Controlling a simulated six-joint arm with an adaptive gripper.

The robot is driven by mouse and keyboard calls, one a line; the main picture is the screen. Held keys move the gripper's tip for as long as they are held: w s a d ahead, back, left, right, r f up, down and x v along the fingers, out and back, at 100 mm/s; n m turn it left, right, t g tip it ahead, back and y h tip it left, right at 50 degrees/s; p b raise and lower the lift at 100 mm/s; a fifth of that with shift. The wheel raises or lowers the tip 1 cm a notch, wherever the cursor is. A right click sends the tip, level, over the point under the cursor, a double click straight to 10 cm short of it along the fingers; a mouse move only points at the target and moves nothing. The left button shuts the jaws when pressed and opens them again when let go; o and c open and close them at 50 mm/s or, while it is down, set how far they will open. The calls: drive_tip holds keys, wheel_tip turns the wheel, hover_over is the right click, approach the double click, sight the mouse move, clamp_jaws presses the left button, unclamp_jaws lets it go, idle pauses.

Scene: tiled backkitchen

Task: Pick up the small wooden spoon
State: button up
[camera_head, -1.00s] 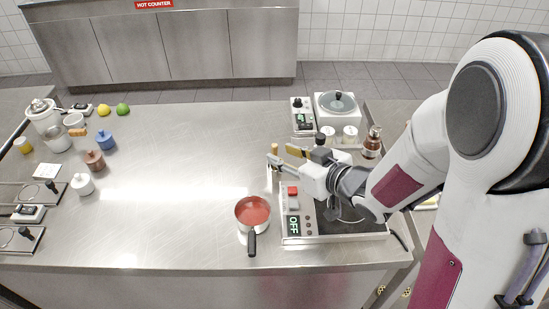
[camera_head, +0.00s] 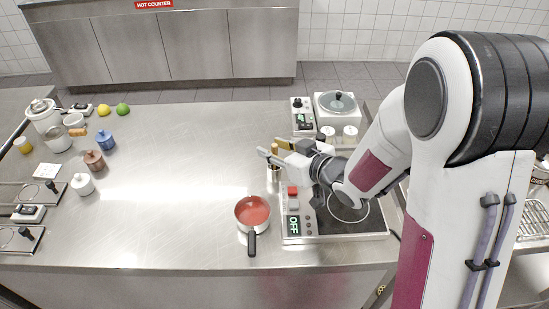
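My gripper (camera_head: 271,147) is above the counter, just left of the black hob. Its two fingers point left and stand apart. A small metal holder (camera_head: 273,182) stands below the fingers. A thin wooden piece (camera_head: 275,150), which may be the small wooden spoon, rises from the holder close to the fingers. Its lower part is hidden by the gripper, and I cannot tell whether the fingers touch it. A yellowish strip beside the upper finger is too small to identify.
A red-filled pot (camera_head: 252,212) stands left of the hob (camera_head: 345,222), its handle toward the front. A scale (camera_head: 303,118), a white appliance (camera_head: 338,108) and jars (camera_head: 349,134) stand behind. Several small pots, such as a blue one (camera_head: 106,141), are at left. The middle counter is clear.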

clamp_jaws()
drive_tip(key=shift+r, duration=0.15)
idle(0.4)
drive_tip(key=shift+r, duration=4.9)
